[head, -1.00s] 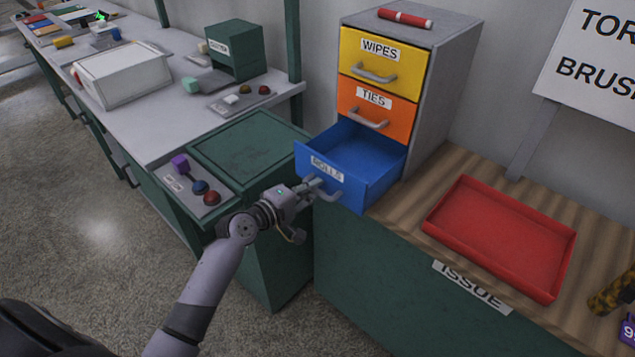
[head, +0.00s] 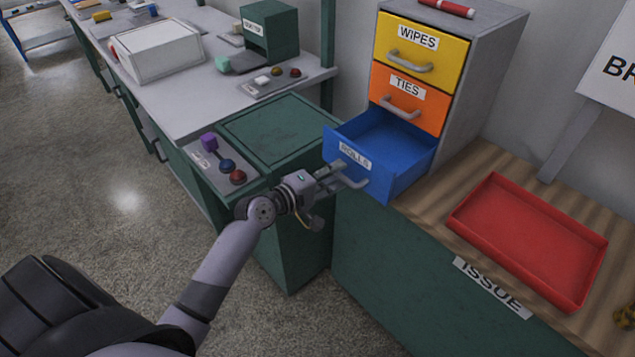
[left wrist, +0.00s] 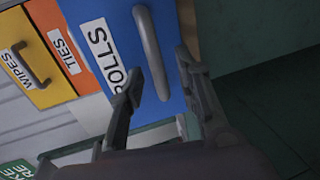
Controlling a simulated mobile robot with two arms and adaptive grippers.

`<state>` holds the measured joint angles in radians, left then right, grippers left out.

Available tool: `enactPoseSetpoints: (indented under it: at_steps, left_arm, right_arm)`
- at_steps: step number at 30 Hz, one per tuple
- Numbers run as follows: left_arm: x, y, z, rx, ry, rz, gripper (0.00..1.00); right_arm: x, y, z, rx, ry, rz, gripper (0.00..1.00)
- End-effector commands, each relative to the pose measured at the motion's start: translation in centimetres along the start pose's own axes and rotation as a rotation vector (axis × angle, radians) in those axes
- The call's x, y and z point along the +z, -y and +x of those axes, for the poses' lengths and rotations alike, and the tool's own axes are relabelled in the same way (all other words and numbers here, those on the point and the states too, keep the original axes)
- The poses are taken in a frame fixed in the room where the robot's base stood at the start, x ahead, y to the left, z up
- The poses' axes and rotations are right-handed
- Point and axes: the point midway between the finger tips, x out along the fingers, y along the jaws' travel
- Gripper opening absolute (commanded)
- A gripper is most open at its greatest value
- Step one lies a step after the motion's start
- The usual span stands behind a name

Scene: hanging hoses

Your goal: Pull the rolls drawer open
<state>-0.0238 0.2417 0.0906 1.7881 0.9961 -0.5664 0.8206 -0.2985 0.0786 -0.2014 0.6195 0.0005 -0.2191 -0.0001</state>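The blue rolls drawer (head: 362,168), labelled ROLLS, stands pulled well out of the grey drawer cabinet (head: 478,80), and its inside looks empty. Its grey bar handle (left wrist: 151,52) crosses the blue front in the left wrist view. My left gripper (head: 345,179) is at this handle. In the left wrist view its two fingers (left wrist: 158,69) stand apart, one on each side of the handle, with gaps showing. Whether the bar lies fully between the fingertips is hard to tell. My right gripper is in neither view.
The yellow WIPES drawer (head: 420,53) and orange TIES drawer (head: 406,97) above are shut. A red marker-like roll (head: 446,8) lies on the cabinet. A red tray (head: 530,240) sits on the wooden counter at right. A green cabinet (head: 275,130) stands left of the drawer.

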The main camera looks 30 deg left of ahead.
Motion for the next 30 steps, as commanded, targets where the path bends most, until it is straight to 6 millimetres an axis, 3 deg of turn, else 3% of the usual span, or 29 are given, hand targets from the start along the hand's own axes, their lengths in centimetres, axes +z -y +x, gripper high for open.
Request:
enactPoseSetpoints:
  at_steps: [9,15,30]
  left_arm:
    - [0.0,0.1,-6.8,-0.004,0.000,0.003,0.31]
    - [0.0,0.1,-9.6,-0.002,0.000,0.002,0.31]
    - [0.0,0.0,-10.4,-0.001,0.000,0.002,0.31]
  right_arm:
    - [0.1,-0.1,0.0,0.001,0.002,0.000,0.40]
    - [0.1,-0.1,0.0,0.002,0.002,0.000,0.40]
    - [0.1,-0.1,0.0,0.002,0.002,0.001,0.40]
